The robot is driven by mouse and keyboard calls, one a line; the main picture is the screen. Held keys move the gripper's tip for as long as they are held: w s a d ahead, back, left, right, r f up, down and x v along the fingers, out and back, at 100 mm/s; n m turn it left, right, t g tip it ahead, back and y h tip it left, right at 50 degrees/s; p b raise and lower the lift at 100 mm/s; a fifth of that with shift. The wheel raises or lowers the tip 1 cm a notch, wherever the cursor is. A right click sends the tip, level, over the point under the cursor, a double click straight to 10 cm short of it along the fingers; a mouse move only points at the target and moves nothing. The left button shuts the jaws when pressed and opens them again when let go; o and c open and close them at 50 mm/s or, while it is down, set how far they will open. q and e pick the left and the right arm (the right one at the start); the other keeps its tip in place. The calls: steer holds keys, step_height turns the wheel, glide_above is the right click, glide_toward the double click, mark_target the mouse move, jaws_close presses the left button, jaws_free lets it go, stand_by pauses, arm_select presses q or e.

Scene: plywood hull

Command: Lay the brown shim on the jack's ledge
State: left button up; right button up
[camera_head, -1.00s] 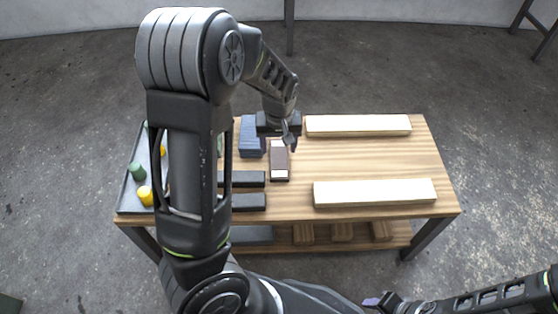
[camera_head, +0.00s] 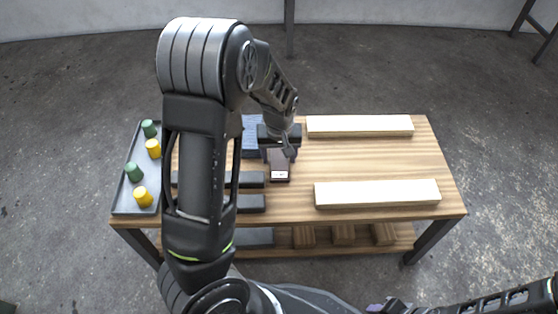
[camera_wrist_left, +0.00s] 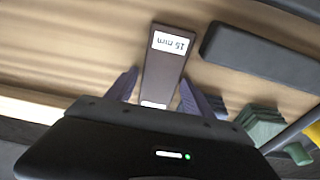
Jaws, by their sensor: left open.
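The brown shim (camera_head: 280,167) lies flat on the wooden table, its near white label showing. In the left wrist view the shim (camera_wrist_left: 161,70) has a label reading 15 mm. My left gripper (camera_head: 280,155) is open over the shim's far part. In the left wrist view its purple fingers (camera_wrist_left: 158,78) stand on either side of the shim, with small gaps; the shim's other end is hidden by the gripper body. My right gripper (camera_head: 383,306) is at the bottom edge, too cut off to judge. I cannot make out the jack's ledge for certain.
A blue ribbed block (camera_head: 250,133) is close left of my left gripper. Two dark bars (camera_head: 250,180) lie left of the shim. Two pale beams (camera_head: 377,193) lie at right. A grey tray (camera_head: 125,206) holds green and yellow pieces. The table's middle right is clear.

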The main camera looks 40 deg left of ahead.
mark_target(278, 161)
arm_select(q)
steer(key=shift+c, duration=0.4)
